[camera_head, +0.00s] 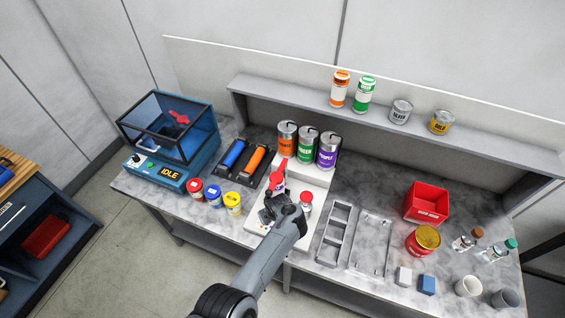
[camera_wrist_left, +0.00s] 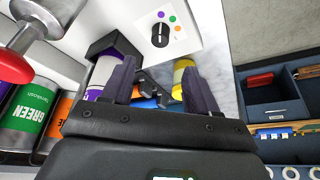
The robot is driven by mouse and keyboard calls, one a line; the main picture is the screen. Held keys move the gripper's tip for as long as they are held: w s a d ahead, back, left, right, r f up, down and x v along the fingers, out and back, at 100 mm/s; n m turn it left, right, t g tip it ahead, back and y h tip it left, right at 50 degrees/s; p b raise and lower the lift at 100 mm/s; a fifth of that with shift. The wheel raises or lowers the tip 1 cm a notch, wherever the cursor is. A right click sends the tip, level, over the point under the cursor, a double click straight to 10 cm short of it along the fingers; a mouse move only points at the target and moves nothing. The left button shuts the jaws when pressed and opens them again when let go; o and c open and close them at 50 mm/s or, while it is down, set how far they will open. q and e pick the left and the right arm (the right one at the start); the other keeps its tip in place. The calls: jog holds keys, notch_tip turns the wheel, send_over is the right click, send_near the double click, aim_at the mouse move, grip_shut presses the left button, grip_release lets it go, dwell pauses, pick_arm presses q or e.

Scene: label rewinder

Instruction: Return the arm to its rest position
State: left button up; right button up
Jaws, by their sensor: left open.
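My left arm comes in from the bottom of the head view. Its dark left gripper (camera_head: 276,205) is over the white machine (camera_head: 318,183) at the middle of the bench. In the left wrist view the two fingers of the gripper (camera_wrist_left: 160,78) are spread apart, with nothing clearly held between them. A purple-and-white container (camera_wrist_left: 103,72) in a dark holder shows behind one finger. A yellow jar (camera_wrist_left: 181,72) shows beyond the other. A control knob (camera_wrist_left: 160,35) on the white panel lies past the fingertips. My right gripper is not in view.
Metal cans (camera_head: 287,140) stand behind. Small paint jars (camera_head: 214,196) and a blue-framed machine (camera_head: 172,140) are left. Grey trays (camera_head: 335,234) and a red bin (camera_head: 427,201) are right.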

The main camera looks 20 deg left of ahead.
pick_arm(q)
jog(key=shift+a, duration=0.1)
jog(key=s+a+m+t+h, duration=0.1)
jog(key=s+a+m+h, duration=0.15)
jog(key=s+a, duration=0.7)
jog(key=s+d+r+m, duration=0.1)
jog(key=s+r, duration=0.3)
jog(key=s, duration=0.4)
jog(key=s+d+r+m, duration=0.2)
jog(key=s+r+m, duration=0.2)
jog(key=s, duration=0.4)
jog(key=s+d+r+m, duration=0.1)
jog(key=s+r+m, duration=0.2)
jog(key=s+r, duration=0.3)
jog(key=shift+s+d+r+g+h, duration=0.15)
jog(key=shift+s+d+g+h, duration=0.15)
jog(key=shift+s, duration=0.95)
